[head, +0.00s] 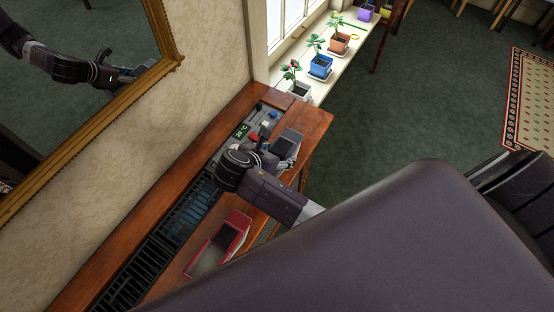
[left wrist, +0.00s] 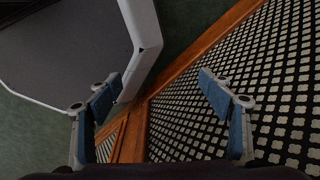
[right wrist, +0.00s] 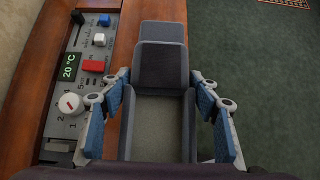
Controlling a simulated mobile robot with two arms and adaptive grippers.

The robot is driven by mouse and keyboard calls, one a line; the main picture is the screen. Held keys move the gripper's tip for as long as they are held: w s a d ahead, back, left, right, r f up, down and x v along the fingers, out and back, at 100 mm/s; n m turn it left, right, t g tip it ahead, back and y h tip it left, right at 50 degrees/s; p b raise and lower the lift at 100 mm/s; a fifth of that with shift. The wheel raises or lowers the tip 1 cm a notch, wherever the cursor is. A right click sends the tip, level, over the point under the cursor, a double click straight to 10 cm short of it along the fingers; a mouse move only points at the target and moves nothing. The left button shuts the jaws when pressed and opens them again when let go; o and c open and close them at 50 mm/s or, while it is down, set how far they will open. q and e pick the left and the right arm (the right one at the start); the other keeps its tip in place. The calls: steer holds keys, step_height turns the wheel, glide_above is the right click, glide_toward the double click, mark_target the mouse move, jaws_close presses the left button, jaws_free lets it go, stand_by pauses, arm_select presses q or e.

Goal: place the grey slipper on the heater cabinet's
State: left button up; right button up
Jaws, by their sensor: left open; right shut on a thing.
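The grey slipper (right wrist: 155,130) with a dark patch on its upper is between the fingers of my right gripper (right wrist: 160,88), which is shut on it. In the head view the grey slipper (head: 288,141) is at the right end of the wooden heater cabinet (head: 305,118), beside the control panel. I cannot tell whether its sole touches the wood. My right gripper (head: 283,158) partly covers it. My left gripper (left wrist: 160,82) is open and empty in front of a patterned lattice panel (left wrist: 245,75); it is outside the head view, apart from any reflection.
A red slipper (head: 226,238) lies on the cabinet top, nearer me. A black grille (head: 150,265) runs along the wall side, with a control panel (right wrist: 85,75) showing 20 °C. Several potted plants stand on the windowsill (head: 312,92). A gold-framed mirror (head: 90,122) hangs on the wall.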

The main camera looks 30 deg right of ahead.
steer(key=shift+f, duration=2.7)
steer(key=shift+f, duration=0.1)
steer(key=o, duration=1.4)
steer(key=shift+c, duration=0.2)
steer(key=v, duration=1.2)
